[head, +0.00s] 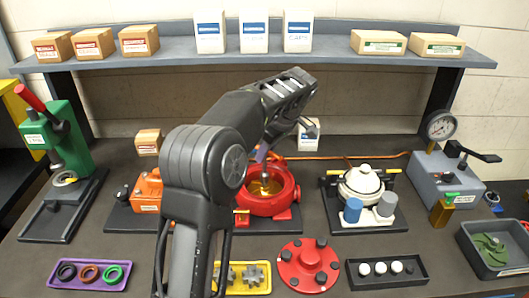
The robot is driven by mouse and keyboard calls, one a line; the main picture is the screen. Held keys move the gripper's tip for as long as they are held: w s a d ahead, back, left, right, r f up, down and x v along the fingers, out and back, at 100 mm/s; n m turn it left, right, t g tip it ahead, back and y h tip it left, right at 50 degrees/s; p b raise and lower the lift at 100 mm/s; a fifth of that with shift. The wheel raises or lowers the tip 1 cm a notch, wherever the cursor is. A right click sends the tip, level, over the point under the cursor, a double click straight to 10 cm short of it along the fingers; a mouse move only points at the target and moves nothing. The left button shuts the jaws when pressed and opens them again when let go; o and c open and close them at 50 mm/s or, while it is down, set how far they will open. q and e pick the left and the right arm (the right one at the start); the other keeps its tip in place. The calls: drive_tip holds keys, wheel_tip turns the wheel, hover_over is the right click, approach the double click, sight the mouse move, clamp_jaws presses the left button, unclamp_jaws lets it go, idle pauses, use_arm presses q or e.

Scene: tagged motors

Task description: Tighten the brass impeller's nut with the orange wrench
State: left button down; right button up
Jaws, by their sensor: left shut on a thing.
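The brass impeller (266,188) sits inside the open red round housing (285,204) in the middle of the bench. Its nut is too small and covered to make out. My left arm reaches up from the front and bends down over the housing. I cannot clearly make out the orange wrench; a thin orange strip (345,157) lies behind the housing. My right gripper is not in view.
An orange motor (147,190) stands left of the housing, a white pump (362,184) to its right. A green press (60,140) and a gauge unit (440,175) flank the bench. Purple (90,286), yellow (262,290) and black (420,280) trays and a red disc (309,286) lie in front.

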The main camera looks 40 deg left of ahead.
use_arm(q)
drive_tip(key=shift+f+b, duration=0.5)
drive_tip(key=shift+f, duration=0.3)
